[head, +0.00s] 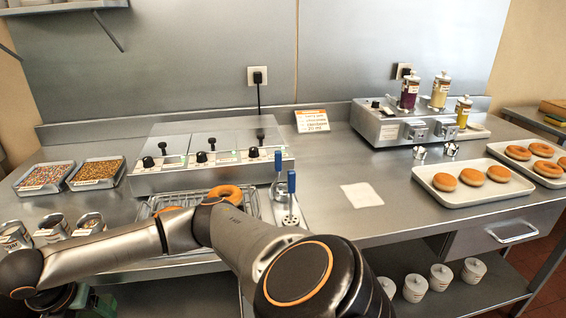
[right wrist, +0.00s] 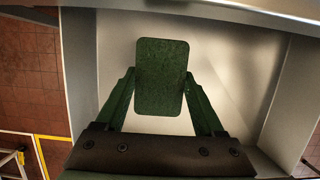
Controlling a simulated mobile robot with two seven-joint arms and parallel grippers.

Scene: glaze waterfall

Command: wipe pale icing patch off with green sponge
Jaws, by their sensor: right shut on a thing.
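A pale, flat, squarish patch (head: 362,195) lies on the steel counter (head: 340,165), right of the blue-handled tools. The green sponge (right wrist: 161,77) is a rounded rectangle in the right wrist view. My right gripper (right wrist: 160,88) is shut on it, with a dark green finger along each side. Below the sponge is a bare steel surface with raised sides; whether they touch I cannot tell. In the head view one of my arms crosses the foreground, and I cannot make out the sponge clearly. My left gripper is not clearly in view.
A glazing unit (head: 210,160), sprinkle trays (head: 45,178), a bottle dispenser (head: 400,120) and a doughnut tray (head: 455,200) surround the patch. The counter around the patch is clear.

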